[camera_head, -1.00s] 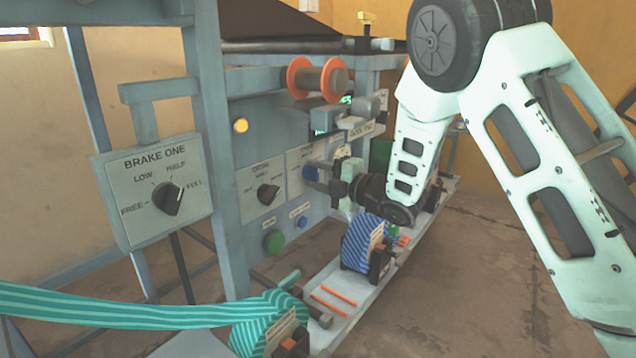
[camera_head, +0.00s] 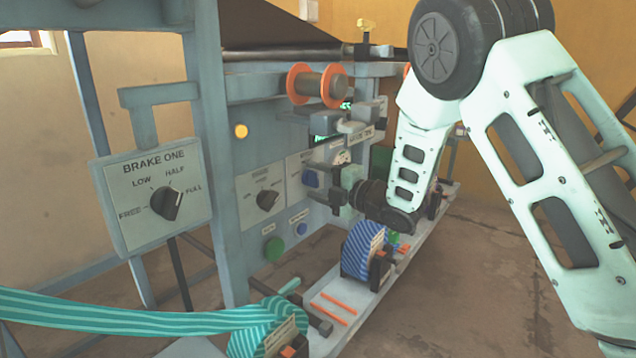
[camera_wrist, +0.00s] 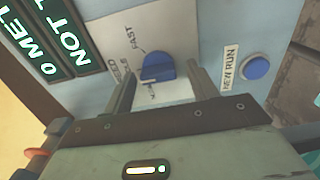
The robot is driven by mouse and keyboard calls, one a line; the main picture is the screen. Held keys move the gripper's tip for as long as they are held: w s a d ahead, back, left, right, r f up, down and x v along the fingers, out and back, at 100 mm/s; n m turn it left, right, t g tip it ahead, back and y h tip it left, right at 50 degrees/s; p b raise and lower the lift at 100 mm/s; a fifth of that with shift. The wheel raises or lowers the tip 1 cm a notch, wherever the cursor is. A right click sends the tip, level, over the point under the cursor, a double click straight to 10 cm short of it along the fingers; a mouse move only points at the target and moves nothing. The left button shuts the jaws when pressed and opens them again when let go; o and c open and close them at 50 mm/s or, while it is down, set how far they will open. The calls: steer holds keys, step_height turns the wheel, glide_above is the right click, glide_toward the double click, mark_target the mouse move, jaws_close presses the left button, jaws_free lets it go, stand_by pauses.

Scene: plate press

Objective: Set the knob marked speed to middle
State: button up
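The speed knob (camera_wrist: 158,68) is blue and sits on a pale plate in the wrist view, with FAST printed above left of it and other lettering partly hidden below left. A pale mark shows on its lower left side; I cannot read its exact setting. In the head view the blue knob (camera_head: 312,178) is small, beside my gripper (camera_head: 322,182). In the wrist view my gripper (camera_wrist: 164,72) is open, one finger to each side of the knob, with gaps showing. I cannot tell how deep the fingertips reach.
A blue NEW RUN button (camera_wrist: 257,67) is right of the knob, and a lit display (camera_wrist: 68,30) is at upper left.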

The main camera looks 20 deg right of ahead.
steer(key=p+v, duration=0.2)
steer(key=v, duration=1.5)
steer(key=shift+s+d, duration=0.15)
